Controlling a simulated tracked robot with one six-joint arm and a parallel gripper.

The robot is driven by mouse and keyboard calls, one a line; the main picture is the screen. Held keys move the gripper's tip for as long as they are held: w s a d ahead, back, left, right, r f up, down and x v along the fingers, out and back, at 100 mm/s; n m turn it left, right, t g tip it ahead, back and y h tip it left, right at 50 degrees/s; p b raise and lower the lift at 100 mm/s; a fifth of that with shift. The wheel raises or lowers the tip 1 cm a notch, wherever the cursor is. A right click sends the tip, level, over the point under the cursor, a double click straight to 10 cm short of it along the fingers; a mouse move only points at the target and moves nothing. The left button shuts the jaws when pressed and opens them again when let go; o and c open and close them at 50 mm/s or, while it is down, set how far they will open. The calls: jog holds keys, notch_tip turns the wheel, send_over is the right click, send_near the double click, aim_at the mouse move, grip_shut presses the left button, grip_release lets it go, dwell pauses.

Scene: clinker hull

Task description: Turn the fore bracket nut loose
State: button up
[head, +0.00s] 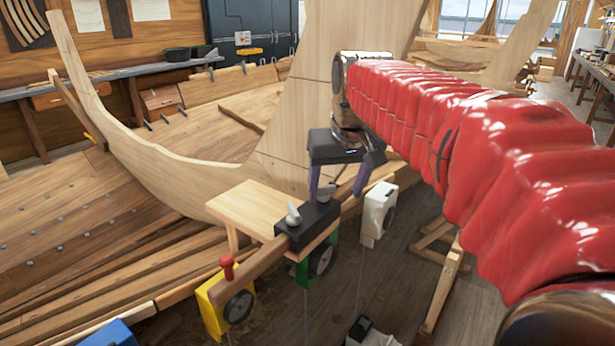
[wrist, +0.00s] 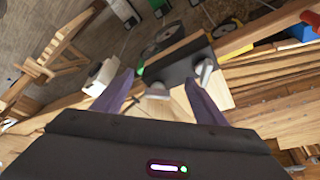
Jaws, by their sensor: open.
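A black bracket block (head: 308,222) sits on a wooden rail beside a small pale board. It carries two grey winged nuts: one near the front left (head: 293,214) and one farther back (head: 325,194). I cannot tell from the pictures which is the fore one. My gripper (head: 335,194) is open, its purple fingers pointing down over the back end of the block. In the wrist view, the farther nut (wrist: 157,91) appears between the spread fingers (wrist: 158,82), with gaps on both sides. The other nut (wrist: 203,71) lies just right of the right fingertip. Contact cannot be told.
A yellow box (head: 213,305) with a red knob (head: 228,266) stands left along the rail. A green box (head: 303,272) hangs under the block, and a white box (head: 378,210) is right of my gripper. The planked hull (head: 70,215) fills the left.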

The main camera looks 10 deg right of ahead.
send_near(323, 186)
jog(key=s, duration=0.1)
jog(key=v, duration=0.5)
jog(key=shift+w+d+r, duration=0.1)
jog(key=shift+w+r, duration=0.05)
jog(key=shift+w, duration=0.15)
jog(key=x, duration=1.4)
jog(key=shift+r, duration=0.1)
jog(key=shift+c, duration=0.2)
jog(key=c, duration=1)
jog(key=shift+n, duration=0.3)
